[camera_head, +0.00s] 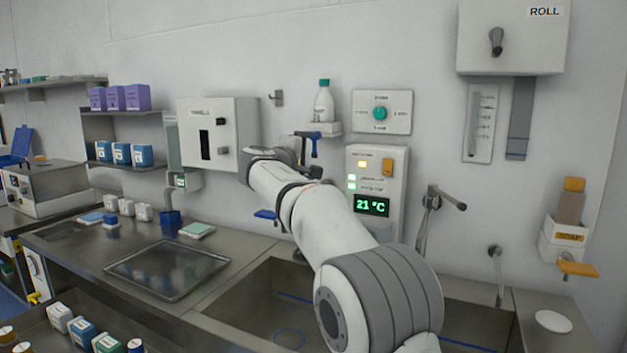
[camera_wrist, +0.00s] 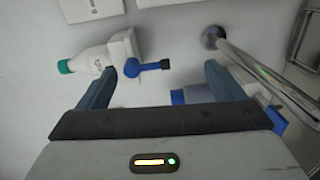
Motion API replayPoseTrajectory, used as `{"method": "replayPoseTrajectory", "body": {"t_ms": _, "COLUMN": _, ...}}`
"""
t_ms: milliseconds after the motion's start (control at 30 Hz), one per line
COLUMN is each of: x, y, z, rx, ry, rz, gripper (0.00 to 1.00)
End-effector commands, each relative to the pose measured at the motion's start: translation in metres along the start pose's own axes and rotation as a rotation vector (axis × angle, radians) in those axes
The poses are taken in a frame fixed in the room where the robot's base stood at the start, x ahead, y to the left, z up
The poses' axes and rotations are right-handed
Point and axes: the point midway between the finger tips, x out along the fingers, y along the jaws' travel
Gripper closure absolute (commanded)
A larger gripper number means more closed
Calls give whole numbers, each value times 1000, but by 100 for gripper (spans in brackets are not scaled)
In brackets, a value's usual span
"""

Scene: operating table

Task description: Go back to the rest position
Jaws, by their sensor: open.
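My gripper (camera_wrist: 171,72) is open in the wrist view, with its two dark blue-grey fingers apart and nothing held between them. In the head view my white and grey arm reaches up to the wall, and its own wrist largely hides the gripper. A white bottle with a teal cap (camera_head: 324,101) stands on a small wall bracket (camera_head: 325,129) close to the arm's end. The bottle also shows in the wrist view (camera_wrist: 88,60). A blue lever (camera_wrist: 150,66) by the bracket appears between the fingertips; I cannot tell its distance from them.
A panel reading 21 °C (camera_head: 372,205) and a metal tap (camera_head: 425,215) are right of my arm's end. A white wall box (camera_head: 218,135) is on the left. My arm passes over the sink (camera_head: 262,300). A metal tray (camera_head: 168,268) lies on the counter, left of the sink.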

Motion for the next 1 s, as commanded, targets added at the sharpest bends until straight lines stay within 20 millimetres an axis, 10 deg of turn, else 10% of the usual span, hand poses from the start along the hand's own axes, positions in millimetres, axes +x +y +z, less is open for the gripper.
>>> {"method": "replayPoseTrajectory", "body": {"t_ms": 267, "x": -27, "y": -39, "z": 156, "rx": 207, "ry": -162, "rz": -388, "gripper": 11}}
{"method": "replayPoseTrajectory", "body": {"t_ms": 600, "x": -166, "y": -139, "z": 320, "rx": 596, "ry": -441, "rz": -851, "gripper": 11}}
{"method": "replayPoseTrajectory", "body": {"t_ms": 800, "x": -264, "y": -198, "z": 371, "rx": 846, "ry": -605, "rz": -1051, "gripper": 11}}
{"method": "replayPoseTrajectory", "body": {"t_ms": 1000, "x": -314, "y": -233, "z": 384, "rx": 990, "ry": -698, "rz": -1145, "gripper": 11}}
